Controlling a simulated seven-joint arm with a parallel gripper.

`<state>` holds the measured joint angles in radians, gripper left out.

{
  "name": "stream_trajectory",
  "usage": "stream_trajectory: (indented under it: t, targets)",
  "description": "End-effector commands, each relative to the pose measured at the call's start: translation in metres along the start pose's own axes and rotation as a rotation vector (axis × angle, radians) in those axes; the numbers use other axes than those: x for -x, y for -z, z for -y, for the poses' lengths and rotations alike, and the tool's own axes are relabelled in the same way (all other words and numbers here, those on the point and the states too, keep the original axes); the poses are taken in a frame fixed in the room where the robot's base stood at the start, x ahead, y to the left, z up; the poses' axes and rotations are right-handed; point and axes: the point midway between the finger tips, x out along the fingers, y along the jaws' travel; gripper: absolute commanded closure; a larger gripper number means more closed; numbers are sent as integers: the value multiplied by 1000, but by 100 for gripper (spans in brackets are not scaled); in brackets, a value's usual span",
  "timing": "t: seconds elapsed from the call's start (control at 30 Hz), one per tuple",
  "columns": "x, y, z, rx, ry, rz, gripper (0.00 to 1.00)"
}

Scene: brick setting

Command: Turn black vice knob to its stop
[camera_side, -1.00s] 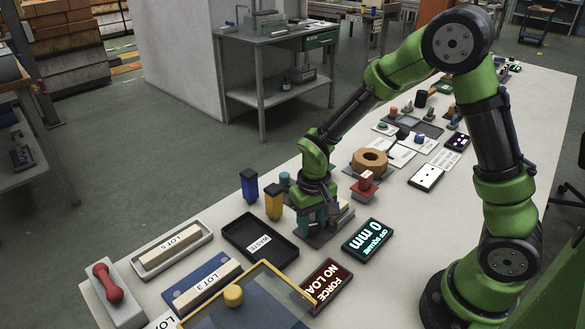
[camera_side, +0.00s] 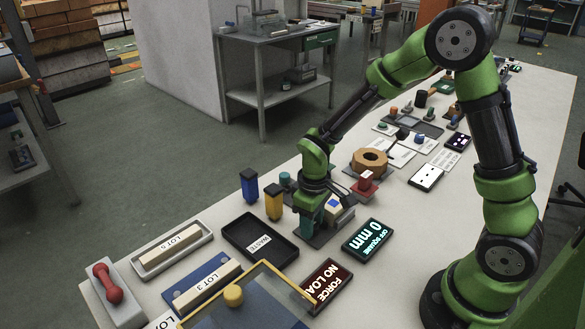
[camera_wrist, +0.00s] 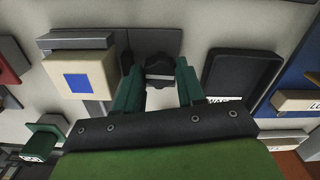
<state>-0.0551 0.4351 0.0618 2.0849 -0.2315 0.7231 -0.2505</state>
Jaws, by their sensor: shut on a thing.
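My gripper (camera_wrist: 158,84) points down at the vice, and its two green fingers show in the wrist view. The dark vice knob (camera_wrist: 158,70) is between the fingertips, and the gripper is shut on it. In the side view my gripper (camera_side: 308,224) is low over the vice's grey base plate (camera_side: 318,240), and the knob is hidden there. A cream block with a blue square (camera_wrist: 80,78) sits beside the fingers in the wrist view. The block also shows in the side view (camera_side: 342,215). The knob's turn angle cannot be read.
A black waste tray (camera_side: 259,241) stands close on the left. Blue (camera_side: 249,186) and yellow (camera_side: 273,202) posts stand behind it.

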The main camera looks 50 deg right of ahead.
Motion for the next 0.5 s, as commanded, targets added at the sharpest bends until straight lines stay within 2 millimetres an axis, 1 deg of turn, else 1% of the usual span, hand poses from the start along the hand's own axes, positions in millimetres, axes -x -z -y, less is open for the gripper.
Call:
stream_trajectory:
  t: [0.27, 0.3, 0.47, 0.5]
  targets:
    - [1, 0, 0, -1, 0, 0, 91]
    - [1, 0, 0, -1, 0, 0, 60]
    - [1, 0, -1, -2, -1, 0, 35]
    - [1, 0, -1, -2, -2, 0, 35]
